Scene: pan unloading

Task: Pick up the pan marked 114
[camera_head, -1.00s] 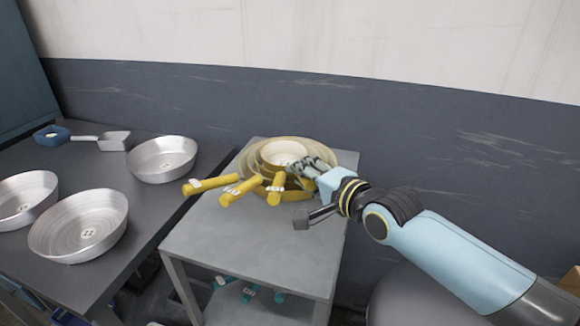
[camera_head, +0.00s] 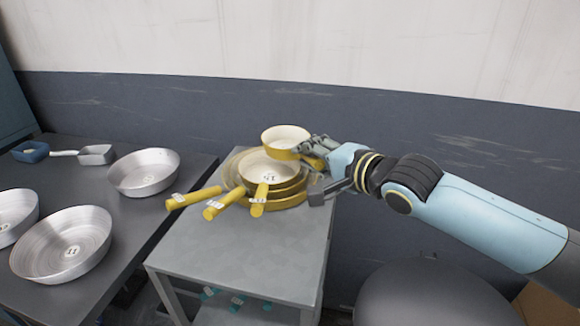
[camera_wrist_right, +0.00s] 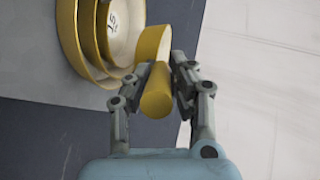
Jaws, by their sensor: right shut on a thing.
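A small yellow pan (camera_head: 284,143) with a pale inside is held up above and at the far right of a stack of larger yellow pans (camera_head: 268,172). No number can be read on it. My right gripper (camera_head: 313,150) is shut on its handle. The right wrist view shows the yellow handle (camera_wrist_right: 156,96) between the two fingers (camera_wrist_right: 159,80), with part of the pan's wall (camera_wrist_right: 153,42) beyond. The stacked pans have three handles pointing toward the front left. The top stacked pan carries a white label that seems to start with 15. My left gripper is not in view.
The stack stands on a small grey table (camera_head: 235,255) with bare room at its front. A dark table (camera_head: 120,215) to the left holds several metal pans (camera_head: 65,245), a scoop (camera_head: 96,154) and a blue container (camera_head: 31,151). A wall (camera_head: 430,130) runs behind.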

